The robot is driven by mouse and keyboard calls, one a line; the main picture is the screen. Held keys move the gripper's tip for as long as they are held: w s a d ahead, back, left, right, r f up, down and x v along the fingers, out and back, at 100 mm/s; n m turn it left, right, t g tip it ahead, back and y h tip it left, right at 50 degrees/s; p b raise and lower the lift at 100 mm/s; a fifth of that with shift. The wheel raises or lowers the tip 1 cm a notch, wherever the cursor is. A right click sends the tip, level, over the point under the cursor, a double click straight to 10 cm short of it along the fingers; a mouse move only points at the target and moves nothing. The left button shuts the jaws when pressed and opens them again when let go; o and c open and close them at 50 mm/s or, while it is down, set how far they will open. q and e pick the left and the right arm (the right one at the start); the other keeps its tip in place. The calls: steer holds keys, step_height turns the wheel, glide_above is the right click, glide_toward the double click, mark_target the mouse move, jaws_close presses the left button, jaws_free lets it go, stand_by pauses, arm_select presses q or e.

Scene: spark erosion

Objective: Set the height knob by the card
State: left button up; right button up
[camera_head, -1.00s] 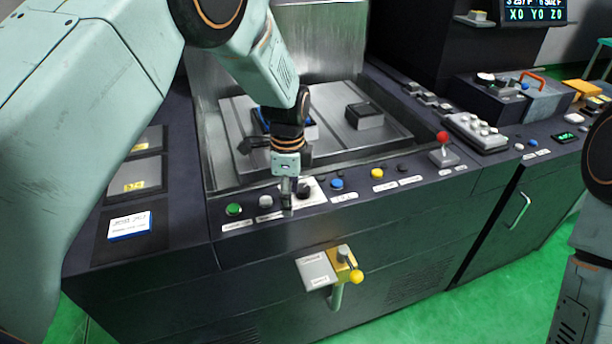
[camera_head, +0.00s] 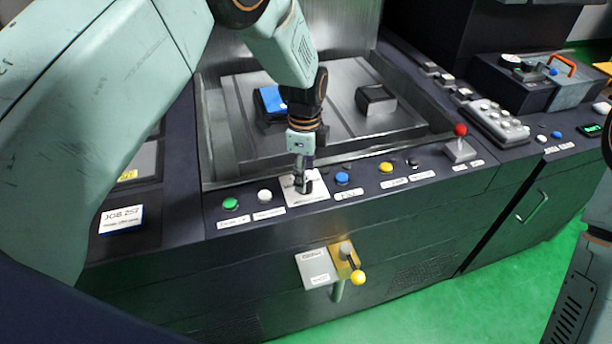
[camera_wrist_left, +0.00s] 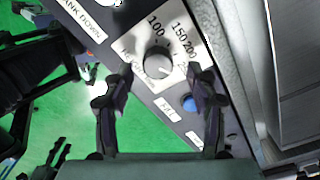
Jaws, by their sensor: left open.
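The height knob (camera_wrist_left: 158,62) is a round grey knob on a white dial plate (camera_head: 312,198) marked 100, 150, 200 and more, partly hidden. A pale pointer line shows on its face, but I cannot read its exact setting. The card (camera_head: 121,219) is white with a blue edge and lies on the left panel; its top line looks like "JOB 257", and the smaller text is unreadable. My left gripper (camera_head: 302,180) points down at the knob. In the left wrist view its fingers (camera_wrist_left: 160,88) are open, apart on either side of the knob.
Green (camera_head: 230,204) and white (camera_head: 265,196) buttons sit left of the dial; blue (camera_head: 342,179) and yellow (camera_head: 386,168) ones sit right. A red-topped lever (camera_head: 460,130) stands farther right.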

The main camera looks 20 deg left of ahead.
arm_select(q)
step_height(320, 180, down, 2)
steer(key=shift+s+d+f, duration=0.1)
steer(key=shift+s+d, duration=0.05)
steer(key=shift+s, duration=0.2)
steer(key=shift+w+f, duration=0.2)
steer(key=shift+w, duration=0.15)
steer(key=shift+c, duration=1)
steer(key=shift+s+r, duration=0.15)
steer(key=shift+s, duration=0.05)
steer(key=c, duration=0.9)
